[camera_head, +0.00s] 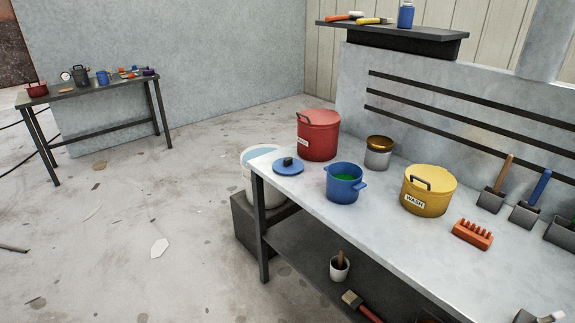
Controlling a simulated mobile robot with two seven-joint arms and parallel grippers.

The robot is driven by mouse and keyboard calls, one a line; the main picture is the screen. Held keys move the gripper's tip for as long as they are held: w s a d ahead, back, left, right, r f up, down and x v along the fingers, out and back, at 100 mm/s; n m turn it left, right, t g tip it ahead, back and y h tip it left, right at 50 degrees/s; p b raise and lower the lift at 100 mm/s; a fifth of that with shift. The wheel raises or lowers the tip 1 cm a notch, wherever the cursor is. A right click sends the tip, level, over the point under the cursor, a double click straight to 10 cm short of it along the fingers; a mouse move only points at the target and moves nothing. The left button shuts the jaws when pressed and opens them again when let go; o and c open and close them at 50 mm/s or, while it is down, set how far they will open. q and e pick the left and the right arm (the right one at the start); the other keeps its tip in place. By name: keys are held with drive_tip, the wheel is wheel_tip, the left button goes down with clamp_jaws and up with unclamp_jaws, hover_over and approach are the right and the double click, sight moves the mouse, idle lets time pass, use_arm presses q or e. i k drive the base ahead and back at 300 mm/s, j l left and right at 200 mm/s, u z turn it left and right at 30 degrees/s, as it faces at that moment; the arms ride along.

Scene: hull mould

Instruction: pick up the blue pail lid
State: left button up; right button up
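The blue pail lid (288,166) is a flat blue disc with a dark knob on top. It lies on the near left end of the grey workbench (395,222), close to the edge. The open blue pail (344,184) stands just to its right, apart from it, with side handles and something green inside. Neither of my grippers shows in the head view.
A red pail (318,136) stands behind the lid, with a metal can (379,153) to its right. A yellow pail (428,190) and an orange brush (473,234) are farther right. A white bucket (258,182) stands beside the bench's left end. Floor at left is mostly open.

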sight(290, 167)
drive_tip(key=i+j, duration=0.4)
drive_tip(key=i, duration=0.15)
drive_tip(key=i+j, duration=0.4)
drive_tip(key=i, duration=0.2)
